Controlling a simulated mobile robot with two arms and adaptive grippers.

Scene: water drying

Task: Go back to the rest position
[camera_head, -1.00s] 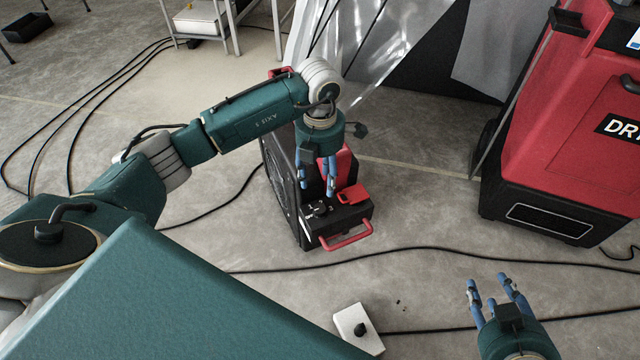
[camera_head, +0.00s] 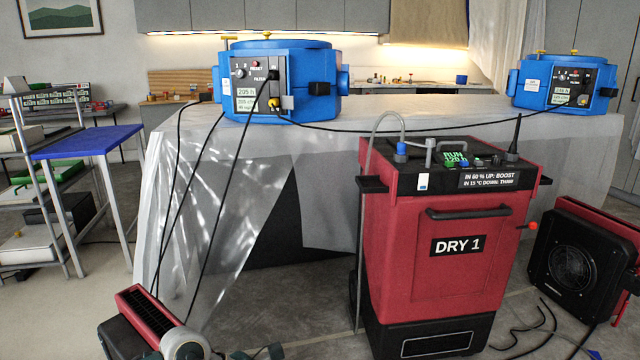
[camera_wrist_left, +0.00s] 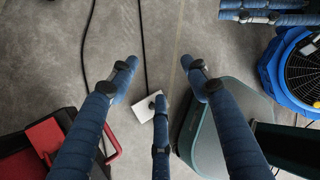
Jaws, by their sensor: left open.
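My left gripper (camera_wrist_left: 158,76) shows in the left wrist view with its blue fingers spread and nothing between them. Blue fingers of my right gripper (camera_wrist_left: 262,12) appear at the top right of the left wrist view, cut by the edge. Their opening is unclear.
A red dryer (camera_head: 445,255) stands before a sheet-covered counter (camera_head: 420,113) bearing two blue machines (camera_head: 315,85) (camera_head: 590,75). A red-black blower (camera_head: 575,262) is at right. A black unit with a red handle (camera_wrist_left: 45,138) and a blue fan (camera_wrist_left: 300,70) flank the left gripper.

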